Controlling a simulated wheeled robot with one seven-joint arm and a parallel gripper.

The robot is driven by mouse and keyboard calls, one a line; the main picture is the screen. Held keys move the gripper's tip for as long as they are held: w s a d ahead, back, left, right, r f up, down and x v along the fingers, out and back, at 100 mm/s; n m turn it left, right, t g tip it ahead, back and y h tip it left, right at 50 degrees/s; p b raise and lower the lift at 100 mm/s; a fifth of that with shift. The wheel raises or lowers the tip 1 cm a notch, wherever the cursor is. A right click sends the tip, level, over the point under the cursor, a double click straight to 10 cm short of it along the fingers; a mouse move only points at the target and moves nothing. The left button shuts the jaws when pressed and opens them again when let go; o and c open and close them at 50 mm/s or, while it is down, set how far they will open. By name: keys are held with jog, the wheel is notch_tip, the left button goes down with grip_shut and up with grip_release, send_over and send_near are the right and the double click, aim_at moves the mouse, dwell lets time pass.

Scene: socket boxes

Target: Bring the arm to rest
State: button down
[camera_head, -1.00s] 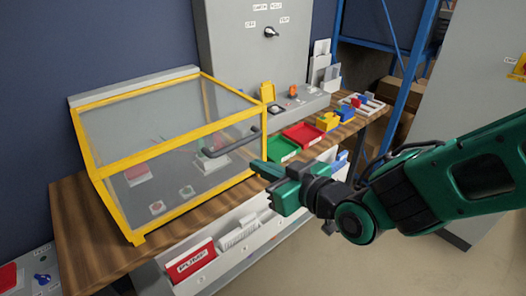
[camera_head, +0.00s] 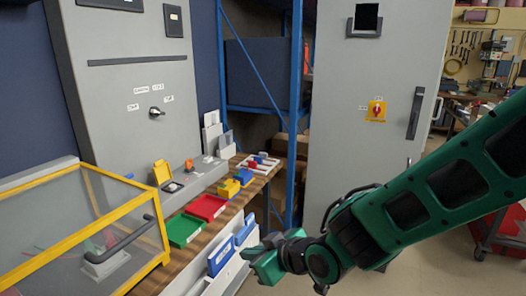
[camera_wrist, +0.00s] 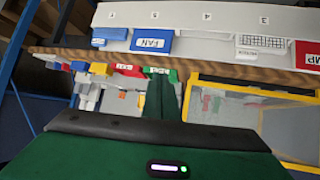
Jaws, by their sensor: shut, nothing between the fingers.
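My green gripper (camera_head: 252,260) is in the lower middle of the head view, at the end of my arm coming in from the right. It is in front of the workbench's edge, near the slots under the top. In the wrist view the green fingers (camera_wrist: 161,97) are together with nothing between them. The wrist picture shows the bench upside down. The gripper appears apart from the bench, though the exact gap cannot be told.
A clear case with a yellow frame (camera_head: 140,205) stands on the wooden bench at left. Green (camera_head: 184,229) and red (camera_head: 206,207) trays sit beside it. A blue FAN card (camera_wrist: 152,41) is in a slot under the bench. A grey cabinet (camera_head: 335,120) stands behind; floor shows at right.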

jog(key=w+d+m+h, duration=0.3)
jog(key=d+m+h, duration=0.15)
jog(key=d, duration=1.35)
jog(key=s+d+m+g+h, duration=0.1)
jog(key=s+d+m+h, duration=0.15)
jog(key=d, duration=0.55)
jog(key=s+d+m+g+h, duration=0.1)
jog(key=s+d+g, duration=0.15)
jog(key=d, duration=0.45)
jog(key=s+d+r+m+g, duration=0.1)
jog(key=s+d+m, duration=0.3)
jog(key=s, duration=0.6)
jog(key=s+d+r+m+g, duration=0.2)
jog(key=s+d+m+g, duration=0.1)
jog(key=s+d, duration=0.4)
jog(key=s+m, duration=0.1)
jog(key=s, duration=0.2)
jog(key=shift+d+r, duration=0.3)
jog(key=shift+d, duration=0.05)
jog(key=shift+w+f+g, duration=0.25)
jog(key=shift+w, duration=0.4)
